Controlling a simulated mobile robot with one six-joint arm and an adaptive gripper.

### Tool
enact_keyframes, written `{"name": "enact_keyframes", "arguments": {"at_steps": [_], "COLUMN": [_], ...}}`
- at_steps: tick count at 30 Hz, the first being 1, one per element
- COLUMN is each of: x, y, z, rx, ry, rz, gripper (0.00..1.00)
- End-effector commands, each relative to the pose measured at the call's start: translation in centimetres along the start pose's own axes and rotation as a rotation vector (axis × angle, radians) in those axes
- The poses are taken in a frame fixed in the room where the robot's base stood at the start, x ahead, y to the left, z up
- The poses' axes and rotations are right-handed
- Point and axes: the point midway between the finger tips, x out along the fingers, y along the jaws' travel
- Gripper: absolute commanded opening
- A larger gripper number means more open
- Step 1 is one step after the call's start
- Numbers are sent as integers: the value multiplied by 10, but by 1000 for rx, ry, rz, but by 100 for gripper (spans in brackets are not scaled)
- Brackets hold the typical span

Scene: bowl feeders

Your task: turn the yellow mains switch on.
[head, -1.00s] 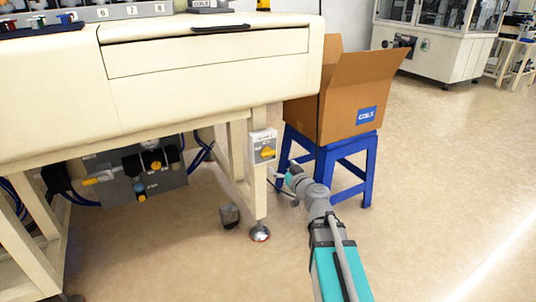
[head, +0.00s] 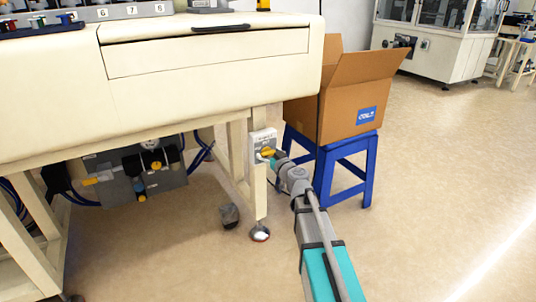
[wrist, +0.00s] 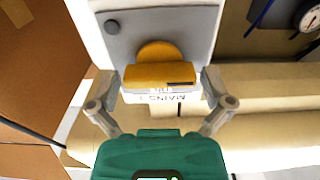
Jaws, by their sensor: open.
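The yellow mains switch (head: 267,152) is a rotary knob on a small grey-white box (head: 257,138) fixed to the table leg. In the wrist view the knob's yellow handle (wrist: 160,75) lies crosswise in the picture, above a partly covered label reading MAINS upside down. My gripper (head: 270,160) is right at the switch, coming from the lower right. In the wrist view my gripper (wrist: 158,78) is open, with one finger at each end of the handle. I cannot tell whether the fingers touch it.
An open cardboard box (head: 350,100) on a blue stool (head: 347,168) stands just right of the switch, close to my arm. The table leg (head: 259,190) is below the switch box. A grey unit with valves (head: 137,175) hangs under the table. Floor to the right is clear.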

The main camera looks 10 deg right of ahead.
Motion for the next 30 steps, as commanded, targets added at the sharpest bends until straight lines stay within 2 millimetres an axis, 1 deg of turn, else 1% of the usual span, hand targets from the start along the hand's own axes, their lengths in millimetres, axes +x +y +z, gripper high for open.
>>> {"name": "enact_keyframes", "arguments": {"at_steps": [4, 8, 9, 11, 12, 14, 15, 23, 30], "x": [0, 0, 0, 0, 0, 0, 1, -1, -1], "y": [0, 0, 0, 0, 0, 0, -4, 0, 1], "z": [0, 0, 0, 0, 0, 0, 0, 0, 0], "rx": [0, 0, 0, 0, 0, 0, 0, 20, 108], "ry": [0, 0, 0, 0, 0, 0, 0, 0, 0], "rz": [0, 0, 0, 0, 0, 0, 0, -3, -3], "gripper": [100, 76, 68, 57, 50, 39, 35, 35, 35]}}
